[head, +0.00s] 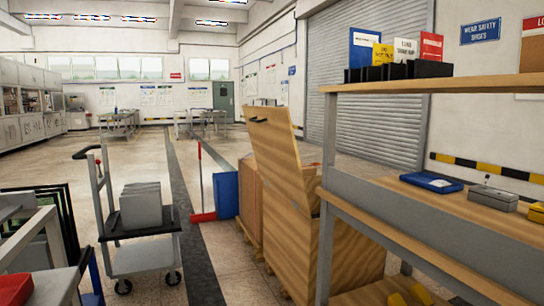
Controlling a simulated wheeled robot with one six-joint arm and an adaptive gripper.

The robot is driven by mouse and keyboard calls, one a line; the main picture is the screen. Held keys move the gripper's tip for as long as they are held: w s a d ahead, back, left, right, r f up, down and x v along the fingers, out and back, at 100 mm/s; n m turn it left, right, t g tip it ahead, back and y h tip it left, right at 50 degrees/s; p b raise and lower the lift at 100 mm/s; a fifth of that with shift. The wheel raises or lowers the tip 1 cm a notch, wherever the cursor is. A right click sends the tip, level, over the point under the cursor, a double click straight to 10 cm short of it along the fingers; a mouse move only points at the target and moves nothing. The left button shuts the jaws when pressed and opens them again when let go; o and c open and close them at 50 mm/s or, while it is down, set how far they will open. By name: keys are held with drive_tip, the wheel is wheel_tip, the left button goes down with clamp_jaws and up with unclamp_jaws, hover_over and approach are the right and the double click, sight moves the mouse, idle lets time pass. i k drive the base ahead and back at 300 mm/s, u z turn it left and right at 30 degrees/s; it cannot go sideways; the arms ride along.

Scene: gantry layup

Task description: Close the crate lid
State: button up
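A wooden crate (345,252) stands on the floor right of centre in the head view. Its wooden lid (285,158) is raised, leaning back a little from upright. A dark handle (258,120) sits near the lid's top edge. The crate's right part is partly hidden behind the shelf rack's post, and I cannot see inside it. My gripper is not in view.
A shelf rack (480,84) with boxes and tools stands close on the right. A blue bin (226,195) and a red-handled tool (203,216) are left of the crate. A grey trolley (145,258) stands further left.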

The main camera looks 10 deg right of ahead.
sight(270, 129)
drive_tip(key=u, duration=0.4)
drive_tip(key=i, duration=1.75)
drive_tip(key=u, duration=0.05)
